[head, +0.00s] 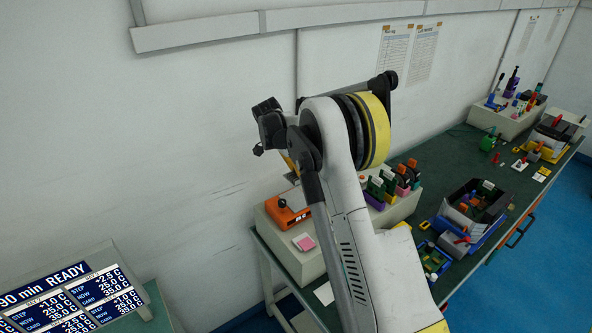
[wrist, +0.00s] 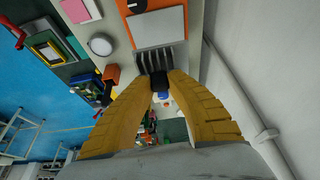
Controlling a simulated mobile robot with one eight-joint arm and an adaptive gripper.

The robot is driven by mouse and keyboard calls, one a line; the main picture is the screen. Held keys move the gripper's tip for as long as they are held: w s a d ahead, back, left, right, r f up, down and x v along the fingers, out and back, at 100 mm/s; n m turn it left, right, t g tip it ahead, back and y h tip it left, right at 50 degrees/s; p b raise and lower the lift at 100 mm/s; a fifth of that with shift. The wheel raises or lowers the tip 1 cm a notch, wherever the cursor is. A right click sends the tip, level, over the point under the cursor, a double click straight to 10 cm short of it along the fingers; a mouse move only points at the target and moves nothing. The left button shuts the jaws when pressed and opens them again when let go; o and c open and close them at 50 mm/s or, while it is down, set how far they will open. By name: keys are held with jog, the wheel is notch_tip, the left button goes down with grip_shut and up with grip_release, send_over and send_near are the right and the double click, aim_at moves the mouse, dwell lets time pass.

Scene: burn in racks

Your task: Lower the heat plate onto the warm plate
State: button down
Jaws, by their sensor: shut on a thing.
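In the wrist view, the two yellow fingers of my gripper (wrist: 160,84) close on a small black handle (wrist: 159,79). It appears to belong to a grey finned piece, which I take for the heat plate (wrist: 160,57). Just above it in that view is a pale flat plate on an orange unit with a black knob, which I take for the warm plate (wrist: 157,29). I cannot tell whether they touch or are apart. In the head view the orange unit (head: 287,214) sits on a pale bench box, and my arm hides much of the gripper area.
A pink note (head: 304,242) lies beside the orange unit. Coloured parts in a rack (head: 392,184) stand to its right. A black bin (head: 474,203) and more tools occupy the green bench. The wall (head: 200,170) is close behind.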

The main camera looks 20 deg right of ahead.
notch_tip(320, 180, down, 6)
jog(key=b, duration=0.3)
jog(key=shift+r, duration=0.15)
jog(key=shift+f+b, duration=0.9)
jog(key=shift+f, duration=0.4)
jog(key=shift+f+b, duration=0.5)
jog(key=shift+b, duration=0.35)
dwell(0.5)
jog(key=c, duration=1.3)
grip_release()
jog(key=shift+c, duration=0.2)
